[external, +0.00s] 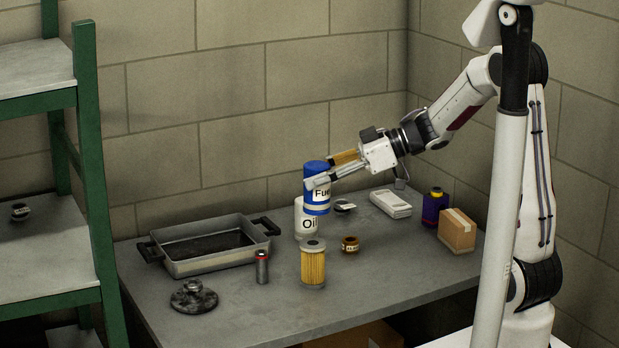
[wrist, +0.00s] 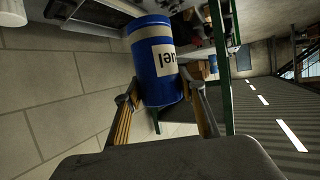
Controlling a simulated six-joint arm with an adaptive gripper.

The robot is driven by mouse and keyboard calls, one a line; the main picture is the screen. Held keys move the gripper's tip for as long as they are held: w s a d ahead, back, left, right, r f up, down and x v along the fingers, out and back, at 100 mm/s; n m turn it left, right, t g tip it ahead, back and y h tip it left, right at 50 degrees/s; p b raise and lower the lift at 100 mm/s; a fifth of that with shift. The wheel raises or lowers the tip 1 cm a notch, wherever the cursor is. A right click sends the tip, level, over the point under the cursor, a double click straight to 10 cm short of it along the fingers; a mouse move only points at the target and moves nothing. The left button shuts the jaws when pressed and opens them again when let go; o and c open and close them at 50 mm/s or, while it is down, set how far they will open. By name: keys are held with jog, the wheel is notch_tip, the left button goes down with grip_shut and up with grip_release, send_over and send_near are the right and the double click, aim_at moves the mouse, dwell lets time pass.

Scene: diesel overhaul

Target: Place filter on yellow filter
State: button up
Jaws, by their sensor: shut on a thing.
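A blue filter with a white "Fuel" label (external: 317,204) is held upright by my gripper (external: 319,171), above the table; it also shows in the wrist view (wrist: 155,60), between the two fingers. My gripper is shut on it. A yellow pleated filter with a grey top (external: 313,268) stands upright on the table, below the blue filter in the external picture and apart from it. A white filter labelled "Oil" (external: 308,225) stands behind it, its top partly hidden by the blue filter; I cannot tell whether they touch.
A grey pan with black handles (external: 222,268) lies on the left of the table (external: 235,320). Nearby are a small red-topped cylinder (external: 262,268), a dark round part (external: 194,299) and a brown jar (external: 350,245). A cardboard box (external: 457,232) and purple bottle (external: 433,208) stand at right.

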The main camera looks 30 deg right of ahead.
aim_at(314, 209)
jog(key=shift+w+a+r+m+t, duration=0.15)
jog(key=shift+w+a+r, duration=0.1)
jog(key=shift+r, duration=0.2)
jog(key=shift+w+a+r+m+t, duration=0.15)
jog(key=shift+w+r, duration=0.1)
jog(key=shift+r, duration=0.15)
jog(key=shift+w+d+f+m+t+h, duration=0.1)
jog(key=shift+w+d+m+t+h, duration=0.3)
jog(key=shift+w+h, duration=0.1)
jog(key=shift+f, duration=0.15)
jog(key=shift+f, duration=3)
jog(key=shift+f, duration=1.9)
jog(key=shift+f, duration=0.15)
jog(key=o, duration=1.3)
